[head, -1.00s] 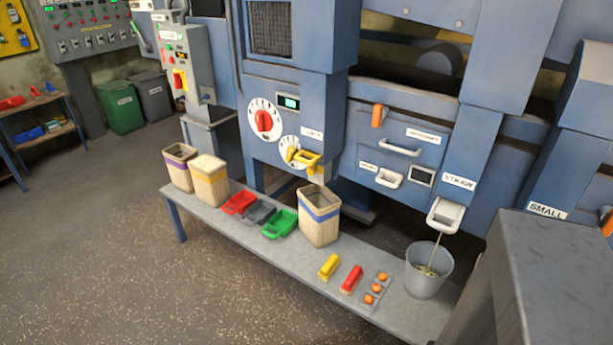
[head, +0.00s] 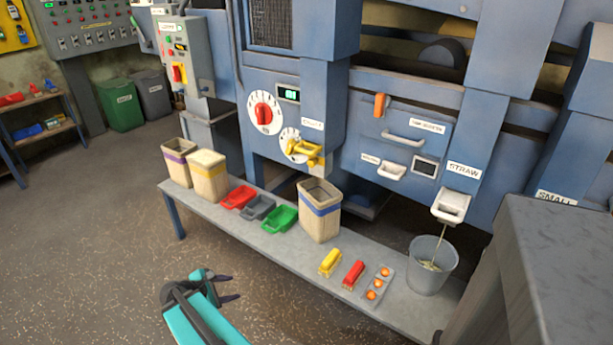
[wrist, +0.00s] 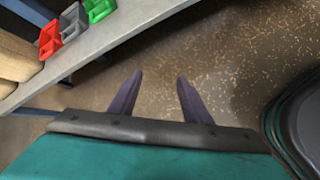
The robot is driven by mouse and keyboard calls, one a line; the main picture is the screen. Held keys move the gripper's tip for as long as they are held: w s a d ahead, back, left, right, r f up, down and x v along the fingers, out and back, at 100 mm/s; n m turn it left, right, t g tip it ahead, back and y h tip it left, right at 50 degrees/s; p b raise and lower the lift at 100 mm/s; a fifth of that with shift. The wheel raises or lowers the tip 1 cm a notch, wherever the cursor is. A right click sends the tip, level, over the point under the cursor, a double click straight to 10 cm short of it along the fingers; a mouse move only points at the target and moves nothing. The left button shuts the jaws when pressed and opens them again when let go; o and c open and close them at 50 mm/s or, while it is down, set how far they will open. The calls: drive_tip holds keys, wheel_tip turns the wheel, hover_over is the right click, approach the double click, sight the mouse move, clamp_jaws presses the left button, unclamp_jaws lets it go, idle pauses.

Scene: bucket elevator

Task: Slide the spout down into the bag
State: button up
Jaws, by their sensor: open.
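The yellow spout (head: 306,151) sits on the front of the blue machine, beside a white dial and below the display. An open bag (head: 319,212) with a blue band stands upright on the grey bench, below the spout. The spout's lower end is above the bag's mouth, apart from it as far as I can tell. My gripper (head: 236,285) is open and empty over the floor in front of the bench, well short of the spout and bag. In the wrist view my gripper (wrist: 157,85) shows its two fingers spread over bare floor.
The bench (head: 300,262) also carries two more bags, red, grey and green scoops (head: 280,219), yellow and red brushes (head: 353,275), a sample tray (head: 376,284) and a bucket (head: 433,265) under the straw outlet. A grey block (head: 545,270) stands at right. The floor in front is free.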

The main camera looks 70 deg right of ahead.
drive_tip(key=s+d+r+n+h+b, duration=0.2)
drive_tip(key=s+d+r+n+h, duration=0.15)
drive_tip(key=d+r, duration=1.1)
drive_tip(key=n+g+h+b, duration=0.2)
drive_tip(key=n+g+h, duration=0.1)
drive_tip(key=n+h, duration=0.15)
approach(310, 163)
drive_tip(key=w+a+m, duration=0.1)
drive_tip(key=a, duration=0.5)
drive_tip(key=shift+w+d+f, duration=0.1)
drive_tip(key=shift+w+d, duration=0.05)
drive_tip(key=shift+d, duration=0.1)
drive_tip(key=x, duration=1.3)
drive_tip(key=shift+d, duration=0.35)
drive_tip(key=shift+c, duration=0.4)
drive_tip(key=shift+w+t, duration=0.1)
drive_tip(key=shift+t, duration=0.2)
clamp_jaws()
